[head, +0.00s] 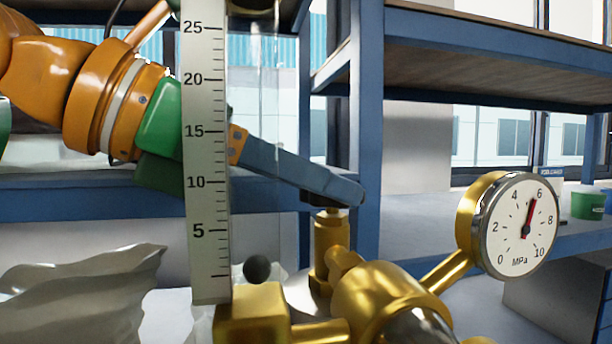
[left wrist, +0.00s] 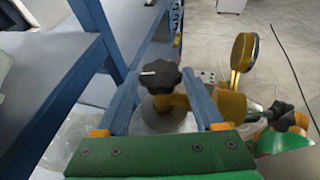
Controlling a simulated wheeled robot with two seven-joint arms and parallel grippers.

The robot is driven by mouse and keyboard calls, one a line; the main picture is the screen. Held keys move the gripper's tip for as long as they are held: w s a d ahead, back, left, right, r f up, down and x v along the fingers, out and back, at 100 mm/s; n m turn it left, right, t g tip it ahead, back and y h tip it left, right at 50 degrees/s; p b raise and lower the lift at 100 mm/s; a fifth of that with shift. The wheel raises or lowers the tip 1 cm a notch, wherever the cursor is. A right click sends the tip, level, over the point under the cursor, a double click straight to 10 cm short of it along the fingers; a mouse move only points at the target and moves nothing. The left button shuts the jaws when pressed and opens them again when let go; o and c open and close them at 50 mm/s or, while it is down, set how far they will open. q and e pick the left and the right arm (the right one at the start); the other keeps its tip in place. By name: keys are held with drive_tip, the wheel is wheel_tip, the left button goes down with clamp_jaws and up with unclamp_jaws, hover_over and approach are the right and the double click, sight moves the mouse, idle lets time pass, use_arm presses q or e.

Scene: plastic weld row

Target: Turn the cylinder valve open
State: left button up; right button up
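The valve's black lobed knob (left wrist: 160,77) with a pale mark on top sits over the pale rounded cylinder top (left wrist: 160,122) in the left wrist view. My left gripper (left wrist: 161,75) is open, with one blue finger on each side of the knob near the fingertips. Only small gaps show, and I cannot tell whether either finger touches it. In the head view my left gripper (head: 350,192) reaches in from the left over the brass valve body (head: 330,245); the fingers hide most of the knob.
A brass regulator (head: 375,295) carries a pressure gauge (head: 519,226), its red needle between 4 and 6. A clear scaled tube (head: 207,150) stands in front of my left arm. Blue shelving (head: 368,110) is close behind. A green-and-orange part (left wrist: 292,141), perhaps mine, lies at right.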

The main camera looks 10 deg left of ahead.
use_arm(q)
drive_tip(key=shift+c, duration=1.1)
drive_tip(key=shift+n+t, duration=0.3)
drive_tip(key=shift+s+d+n+t+y+b, duration=0.15)
drive_tip(key=shift+n+t+y+b, duration=0.2)
drive_tip(key=shift+n+t+y, duration=0.2)
drive_tip(key=shift+r, duration=0.1)
drive_tip(key=o, duration=1.1)
drive_tip(key=shift+o, duration=1.4)
drive_tip(key=shift+w, duration=0.2)
